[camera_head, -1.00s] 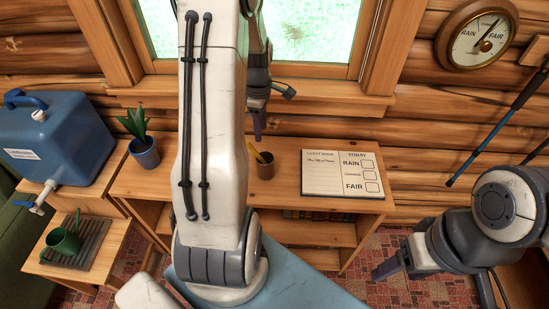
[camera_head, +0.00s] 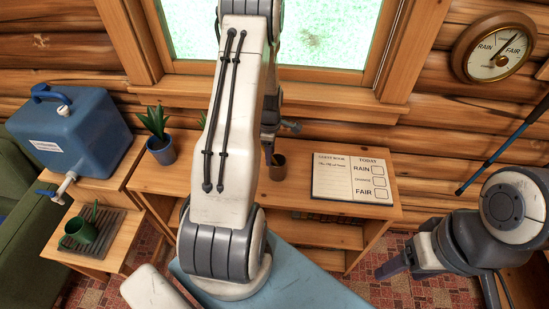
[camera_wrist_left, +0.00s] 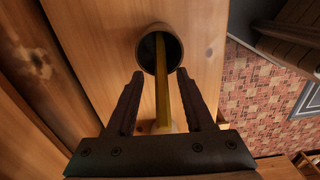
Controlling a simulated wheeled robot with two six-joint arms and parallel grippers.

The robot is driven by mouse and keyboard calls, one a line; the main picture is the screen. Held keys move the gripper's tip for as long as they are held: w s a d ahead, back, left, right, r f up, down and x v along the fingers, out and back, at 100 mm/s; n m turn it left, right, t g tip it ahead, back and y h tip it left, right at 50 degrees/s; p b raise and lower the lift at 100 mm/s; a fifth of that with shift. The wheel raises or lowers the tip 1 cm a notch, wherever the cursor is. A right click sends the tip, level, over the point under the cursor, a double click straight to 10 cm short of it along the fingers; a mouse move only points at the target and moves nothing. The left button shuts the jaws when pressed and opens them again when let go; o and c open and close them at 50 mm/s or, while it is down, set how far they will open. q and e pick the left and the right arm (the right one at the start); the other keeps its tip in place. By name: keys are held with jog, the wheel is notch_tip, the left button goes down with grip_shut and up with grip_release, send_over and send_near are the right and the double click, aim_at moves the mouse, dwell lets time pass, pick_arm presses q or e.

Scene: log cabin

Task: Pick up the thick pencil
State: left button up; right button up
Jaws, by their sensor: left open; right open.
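A yellow thick pencil (camera_wrist_left: 162,90) leans out of a dark brown cup (camera_wrist_left: 151,62) in the left wrist view. My left gripper (camera_wrist_left: 160,75) is open, with one finger on each side of the pencil and a gap on both sides.
A guest book board (camera_head: 340,178) lies right of the cup on the shelf top (camera_head: 220,160). A potted plant (camera_head: 161,149) stands to the left. A blue water container (camera_head: 85,135) and a green watering can (camera_head: 82,231) are further left. The window sill (camera_head: 330,108) is behind.

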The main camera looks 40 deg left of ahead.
pick_arm(q)
jog(key=shift+s+f, duration=0.1)
jog(key=shift+f, duration=0.25)
grip_shut()
jog(key=shift+r, duration=0.1)
jog(key=shift+r+b, duration=0.25)
jog(key=shift+b, duration=0.05)
notch_tip(320, 180, up, 10)
jog(key=shift+f+b, duration=0.25)
jog(key=shift+b, duration=0.5)
